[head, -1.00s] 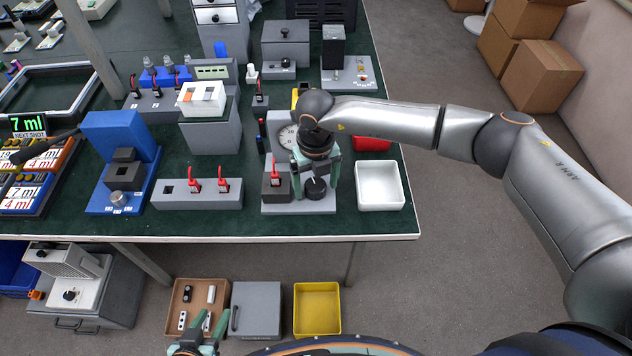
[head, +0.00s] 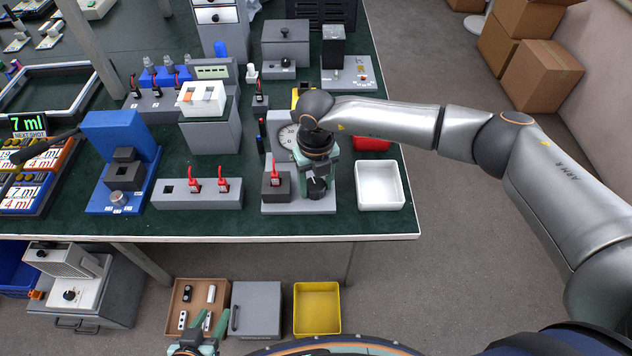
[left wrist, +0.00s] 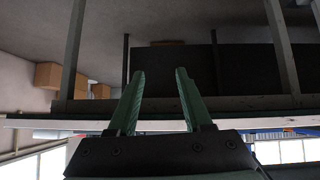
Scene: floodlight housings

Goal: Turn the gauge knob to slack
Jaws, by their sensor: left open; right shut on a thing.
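The gauge stand is a light grey unit (head: 284,207) near the table's front edge, with a round dial (head: 288,137) partly hidden behind my right gripper. The black gauge knob (head: 317,187) sits low on its front right. My right gripper (head: 316,186) points down from above and is shut on the knob; its fingers hide part of it. The knob's marks are too small to read. My left gripper (head: 203,332) is open and empty, low in front of the table; its two green fingers also show in the left wrist view (left wrist: 160,100).
A dark block with a red-handled plug (head: 275,181) stands just left of the knob. A white tray (head: 380,208) is to its right, with a red container (head: 372,144) behind. A grey block with red plugs (head: 196,200) lies left. A yellow bin (head: 317,307) is below the table.

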